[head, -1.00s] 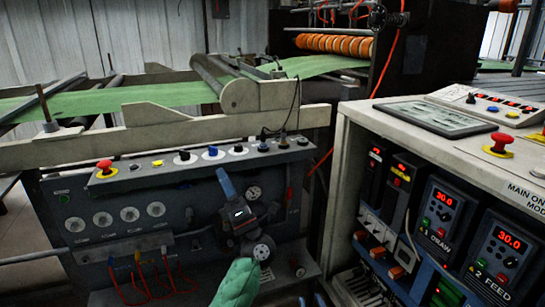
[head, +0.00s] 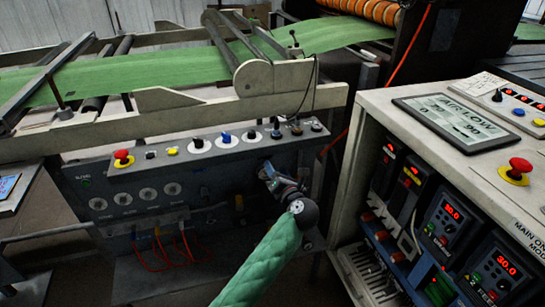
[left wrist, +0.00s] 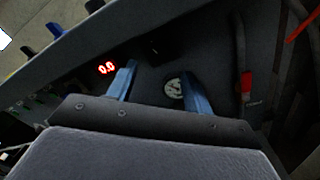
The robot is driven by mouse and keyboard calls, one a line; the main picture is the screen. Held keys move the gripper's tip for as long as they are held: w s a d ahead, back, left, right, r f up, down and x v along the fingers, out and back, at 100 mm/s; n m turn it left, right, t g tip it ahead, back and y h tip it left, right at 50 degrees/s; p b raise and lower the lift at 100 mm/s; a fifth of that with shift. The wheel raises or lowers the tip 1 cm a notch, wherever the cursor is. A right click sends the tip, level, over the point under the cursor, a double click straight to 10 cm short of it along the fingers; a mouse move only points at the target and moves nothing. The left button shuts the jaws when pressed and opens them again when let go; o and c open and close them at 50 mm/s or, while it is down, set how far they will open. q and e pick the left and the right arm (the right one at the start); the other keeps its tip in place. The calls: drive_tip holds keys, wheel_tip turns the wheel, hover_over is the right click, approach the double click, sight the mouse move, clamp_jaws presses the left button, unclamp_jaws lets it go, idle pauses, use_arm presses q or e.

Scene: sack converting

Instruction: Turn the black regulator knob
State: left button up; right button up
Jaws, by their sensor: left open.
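My left gripper (head: 267,172) is at the right part of the grey control panel (head: 215,170), its arm in a green sleeve. In the left wrist view its two blue fingers (left wrist: 161,88) are apart, with nothing held between them. A small black part (left wrist: 153,46), possibly the regulator knob, shows on the dark panel beyond the fingers, apart from them. A round white gauge (left wrist: 174,88) sits by the right finger. In the head view the gripper hides this part of the panel. My right gripper is not in view.
A red emergency button (head: 122,157) and several knobs line the panel's top ledge. Orange cables (head: 165,247) hang below.

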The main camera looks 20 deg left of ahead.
use_arm(q)
drive_tip(key=x, duration=0.6)
drive_tip(key=c, duration=1)
use_arm(e)
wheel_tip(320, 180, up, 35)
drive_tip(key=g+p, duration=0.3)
drive_tip(key=p, duration=1)
use_arm(q)
drive_tip(key=shift+f+m+p, duration=0.15)
drive_tip(key=shift+m+p, duration=3.05)
drive_tip(key=shift+m, duration=2.6)
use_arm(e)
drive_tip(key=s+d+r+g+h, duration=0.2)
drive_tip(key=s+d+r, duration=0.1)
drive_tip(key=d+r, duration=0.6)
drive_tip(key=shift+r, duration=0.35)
